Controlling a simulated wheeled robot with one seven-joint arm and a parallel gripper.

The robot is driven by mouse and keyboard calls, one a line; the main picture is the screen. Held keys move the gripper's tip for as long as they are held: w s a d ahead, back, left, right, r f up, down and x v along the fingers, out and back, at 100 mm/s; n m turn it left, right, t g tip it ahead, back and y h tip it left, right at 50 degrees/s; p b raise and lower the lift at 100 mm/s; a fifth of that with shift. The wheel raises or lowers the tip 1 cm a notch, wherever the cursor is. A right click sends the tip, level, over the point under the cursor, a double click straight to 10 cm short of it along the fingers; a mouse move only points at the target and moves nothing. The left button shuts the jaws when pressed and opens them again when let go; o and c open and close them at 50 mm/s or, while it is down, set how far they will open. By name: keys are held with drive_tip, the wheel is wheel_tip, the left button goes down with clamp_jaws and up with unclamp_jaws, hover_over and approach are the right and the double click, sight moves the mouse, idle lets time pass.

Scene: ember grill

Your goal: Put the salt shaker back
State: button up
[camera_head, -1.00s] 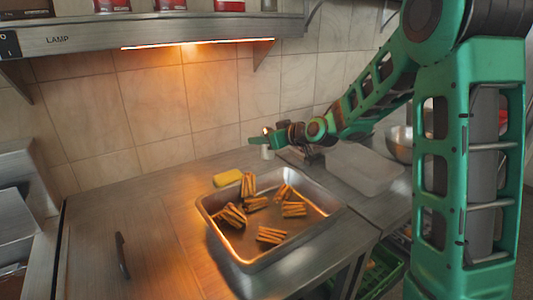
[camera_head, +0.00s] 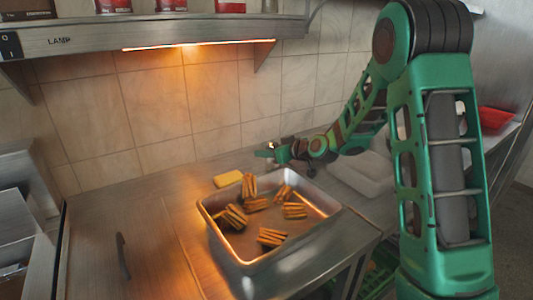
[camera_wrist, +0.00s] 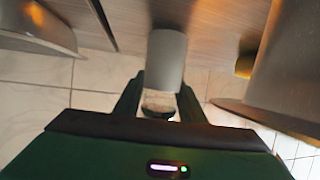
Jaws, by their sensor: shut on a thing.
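The salt shaker (camera_wrist: 166,58) is a plain grey cylinder in the wrist view, with a paler end between my fingers. My gripper (camera_wrist: 159,98) is shut on it, one finger on each side. In the head view my gripper (camera_head: 273,148) is small, near the back wall, behind the steel tray. The shaker is too small and too covered there to make out clearly. I cannot tell from these views how high it is above the counter.
A steel tray (camera_head: 235,244) holds several grilled sandwich pieces in front of my gripper. A yellow sponge-like block (camera_head: 228,179) lies at its back left. A clear container (camera_head: 362,170) stands to the right. A lamp shelf (camera_head: 75,36) runs above. The left counter is mostly clear.

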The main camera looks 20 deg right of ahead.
drive_tip(key=o, duration=1.2)
drive_tip(key=v, duration=1.2)
